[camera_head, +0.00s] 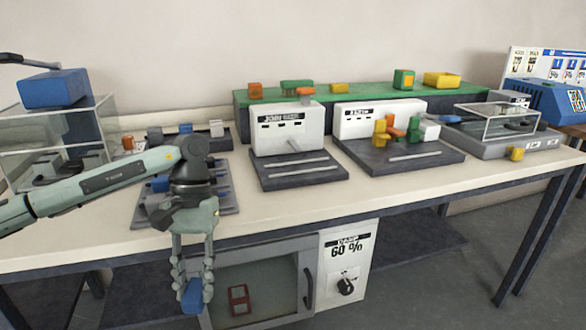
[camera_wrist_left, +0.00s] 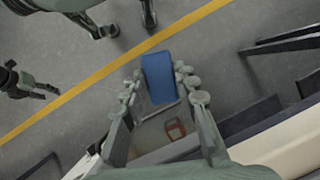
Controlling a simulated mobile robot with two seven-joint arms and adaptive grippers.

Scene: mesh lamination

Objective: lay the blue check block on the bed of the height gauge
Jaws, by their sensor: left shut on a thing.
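My left gripper (camera_head: 193,290) is shut on the blue check block (camera_head: 192,297) and holds it in front of the table, below the tabletop's height. In the left wrist view the block (camera_wrist_left: 158,78) sits between the two knobbed fingers, over the floor. A white-faced instrument (camera_head: 288,130) with a dark flat bed (camera_head: 270,183) stands mid-table and seems to be the height gauge; its label is too blurred to read surely. A pale bar lies across its bed. What seems to be my right gripper (camera_wrist_left: 44,91) is small at the left of the wrist view; its jaws are unclear.
A similar instrument (camera_head: 378,118) to the right carries coloured blocks on its bed. A dark tray (camera_head: 218,203) with blue pieces lies behind my left arm. Glass-sided cases stand at both ends. A cabinet with a glass front (camera_head: 265,275) sits under the table, near the held block.

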